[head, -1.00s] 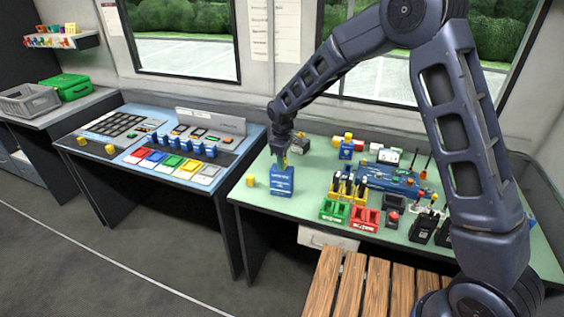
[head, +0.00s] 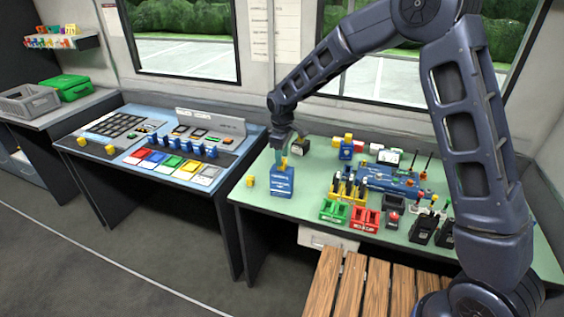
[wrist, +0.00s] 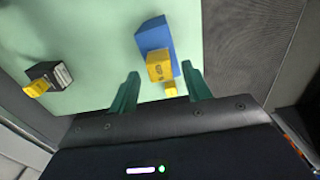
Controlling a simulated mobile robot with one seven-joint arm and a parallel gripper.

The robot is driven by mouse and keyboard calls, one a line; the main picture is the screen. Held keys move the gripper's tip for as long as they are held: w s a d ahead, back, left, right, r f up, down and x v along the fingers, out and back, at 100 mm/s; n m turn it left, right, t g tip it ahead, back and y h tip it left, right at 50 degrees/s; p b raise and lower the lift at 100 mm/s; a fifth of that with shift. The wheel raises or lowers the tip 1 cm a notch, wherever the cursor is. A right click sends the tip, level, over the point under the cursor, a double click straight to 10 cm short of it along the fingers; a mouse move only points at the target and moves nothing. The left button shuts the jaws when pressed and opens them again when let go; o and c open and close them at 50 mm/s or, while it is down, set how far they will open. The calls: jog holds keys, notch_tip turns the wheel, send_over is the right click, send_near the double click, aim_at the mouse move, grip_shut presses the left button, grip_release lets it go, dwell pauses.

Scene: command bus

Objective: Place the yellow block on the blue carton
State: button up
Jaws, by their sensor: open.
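The blue carton (head: 282,184) stands upright near the left end of the green table. It also shows in the wrist view (wrist: 153,35). The yellow block (wrist: 160,66) appears to rest on top of the carton, and it shows as a small yellow patch above the carton in the head view (head: 284,162). My gripper (head: 281,151) is just above it. In the wrist view the two teal fingers (wrist: 160,75) are spread, with the block showing between their tips and gaps on both sides. Contact between block and carton is partly hidden by the viewing angle.
A dark box with a yellow piece (head: 300,146) stands behind. Blue, green and red holders (head: 365,218) crowd the right. A blue console (head: 160,135) is at left.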

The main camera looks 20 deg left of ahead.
aim_at(283, 160)
notch_tip(283, 160, up, 9)
jog(key=shift+f, duration=0.15)
jog(key=w+d+r+m+t, duration=0.1)
jog(key=d+r+m, duration=0.3)
jog(key=d, duration=0.7)
jog(key=w+d+r+m, duration=0.1)
jog(key=w+d+r, duration=0.1)
jog(key=d+r, duration=0.65)
jog(key=w+d+r+m+t, duration=0.1)
jog(key=d+r+m, duration=0.15)
jog(key=d, duration=1.05)
jog(key=s+d+m+t, duration=0.1)
jog(key=s+d+m, duration=0.4)
jog(key=s+d, duration=0.4)
jog(key=s+d+m+t, duration=0.1)
jog(key=s+d+m, duration=0.4)
jog(key=s+d, duration=0.4)
jog(key=d, duration=0.7)
jog(key=shift+d+f+t, duration=0.25)
jog(key=shift+f+t, duration=0.05)
